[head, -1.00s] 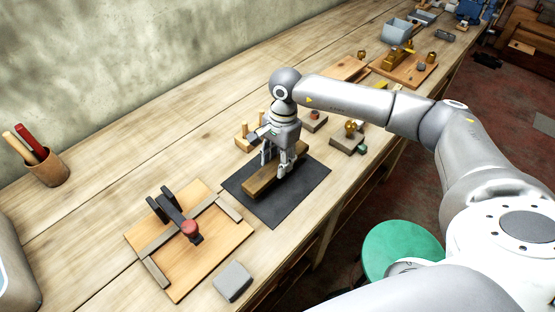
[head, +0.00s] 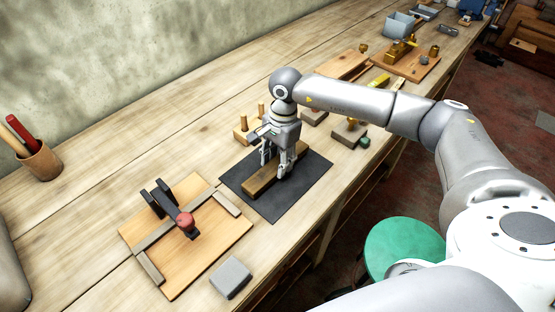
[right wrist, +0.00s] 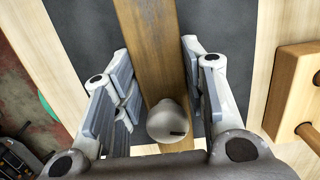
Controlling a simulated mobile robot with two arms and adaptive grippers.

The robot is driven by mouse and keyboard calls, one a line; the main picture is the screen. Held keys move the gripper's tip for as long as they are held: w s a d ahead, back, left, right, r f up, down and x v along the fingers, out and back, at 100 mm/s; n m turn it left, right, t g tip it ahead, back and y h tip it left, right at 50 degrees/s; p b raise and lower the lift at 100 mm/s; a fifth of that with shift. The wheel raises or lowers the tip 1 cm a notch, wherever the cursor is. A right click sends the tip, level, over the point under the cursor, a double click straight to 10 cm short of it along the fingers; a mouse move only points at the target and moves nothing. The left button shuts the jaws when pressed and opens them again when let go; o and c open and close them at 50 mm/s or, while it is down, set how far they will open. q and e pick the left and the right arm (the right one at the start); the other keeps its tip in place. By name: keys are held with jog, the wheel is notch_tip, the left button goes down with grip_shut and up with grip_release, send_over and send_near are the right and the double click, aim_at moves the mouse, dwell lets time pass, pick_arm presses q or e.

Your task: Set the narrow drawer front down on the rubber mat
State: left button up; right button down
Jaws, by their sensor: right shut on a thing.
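My right gripper (head: 275,170) points down over the dark rubber mat (head: 303,190). It is shut on the narrow drawer front (head: 257,187), a brown wooden strip. In the right wrist view the fingers (right wrist: 158,65) stand along both long edges of the drawer front (right wrist: 154,30), and a round grey knob (right wrist: 170,121) shows on it near the palm. The mat (right wrist: 88,28) shows on both sides of the strip. The strip is over the mat, at or very near its surface; I cannot tell if they touch. My left gripper is out of view.
A wooden board (head: 213,255) with a red-knobbed clamp (head: 186,222) lies left of the mat. A grey block (head: 231,277) is in front. A pegged wooden block (head: 243,130) stands behind the mat, and small blocks (head: 350,131) sit to the right. A green stool (head: 405,250) stands below the bench edge.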

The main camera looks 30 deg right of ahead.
jog(key=shift+f+b, duration=0.3)
jog(key=shift+b, duration=0.15)
dwell(0.6)
jog(key=c, duration=0.8)
grip_release()
jog(key=shift+r, duration=0.15)
jog(key=r, duration=0.4)
jog(key=d+r, duration=0.1)
jog(key=r, duration=0.6)
jog(key=shift+w+d+r, duration=0.2)
jog(key=shift+w+r, duration=0.05)
jog(key=shift+r, duration=0.1)
jog(key=shift+f, duration=0.1)
